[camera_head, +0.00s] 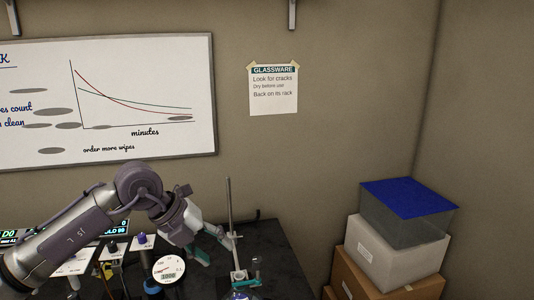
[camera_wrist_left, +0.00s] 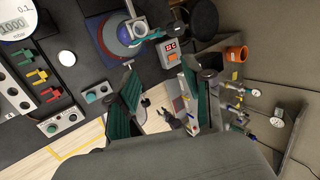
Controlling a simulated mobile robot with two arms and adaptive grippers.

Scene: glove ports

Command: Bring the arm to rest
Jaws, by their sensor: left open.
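My left arm (camera_head: 75,240) comes in from the left in the head view and reaches over the dark bench. My left gripper (camera_head: 217,247) is open, with its teal-padded fingers spread and nothing seen between them. Its fingertips are close to the upright metal rod stand (camera_head: 229,205) in that view; I cannot tell whether they touch. In the left wrist view the two fingers of my left gripper (camera_wrist_left: 163,92) stand apart, above the bench edge and the lighter floor. My right gripper is not seen in either view.
The dark bench (camera_head: 285,268) holds a round gauge (camera_head: 168,269) and switch boxes. Stacked boxes (camera_head: 395,250) stand at right, topped by a blue-lidded bin (camera_head: 408,198).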

